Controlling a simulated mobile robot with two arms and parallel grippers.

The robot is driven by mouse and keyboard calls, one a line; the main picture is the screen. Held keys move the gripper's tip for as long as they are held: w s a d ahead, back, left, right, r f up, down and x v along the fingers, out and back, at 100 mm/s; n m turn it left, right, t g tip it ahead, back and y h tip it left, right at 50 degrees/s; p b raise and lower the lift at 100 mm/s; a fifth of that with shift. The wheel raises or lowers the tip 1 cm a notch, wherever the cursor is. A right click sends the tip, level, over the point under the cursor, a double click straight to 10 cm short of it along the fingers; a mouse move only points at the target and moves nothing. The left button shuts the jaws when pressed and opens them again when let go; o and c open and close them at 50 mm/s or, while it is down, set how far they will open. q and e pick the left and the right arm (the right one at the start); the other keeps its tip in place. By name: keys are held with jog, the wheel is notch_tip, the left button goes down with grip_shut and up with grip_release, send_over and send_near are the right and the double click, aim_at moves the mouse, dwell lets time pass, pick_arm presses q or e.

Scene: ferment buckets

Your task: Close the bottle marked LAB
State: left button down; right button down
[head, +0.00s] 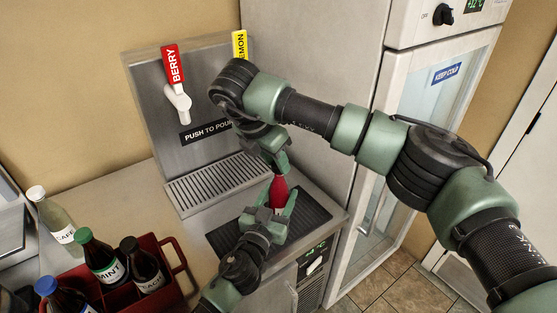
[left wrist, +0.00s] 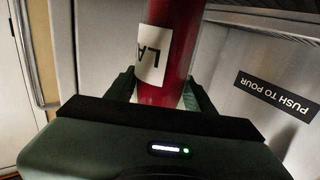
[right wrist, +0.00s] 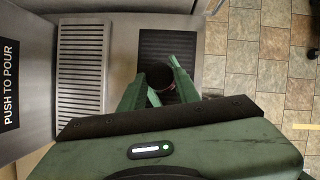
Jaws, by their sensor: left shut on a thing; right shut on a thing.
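A bottle with deep red contents (head: 279,189) stands over the black ribbed mat at the counter's right end; whether it touches the mat is hidden. In the left wrist view its white label shows the letters "LA" (left wrist: 151,57), the rest turned out of sight. My left gripper (head: 271,217) is shut around the bottle's body, one finger on each side (left wrist: 163,90). My right gripper (head: 276,163) is above, at the bottle's top. In the right wrist view its fingers close on a dark round cap (right wrist: 158,76). How the cap sits on the neck is hidden.
A red crate (head: 178,252) at lower left holds several capped bottles, one marked MINT (head: 102,259). A pale bottle (head: 54,218) stands behind it. The drip tray (head: 215,184) lies under the BERRY tap (head: 176,87). A tall fridge (head: 415,130) stands to the right.

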jog(key=m, duration=0.1)
jog(key=m+g, duration=0.1)
jog(key=m+h, duration=0.1)
jog(key=m, duration=0.1)
jog(key=shift+w+a, duration=0.2)
jog(key=shift+w, duration=0.05)
jog(key=m+g, duration=0.1)
jog(key=m, duration=0.2)
jog(key=shift+w, duration=0.1)
jog(key=c, duration=1)
grip_release()
jog(key=shift+r, duration=2.3)
jog(key=shift+c, duration=0.5)
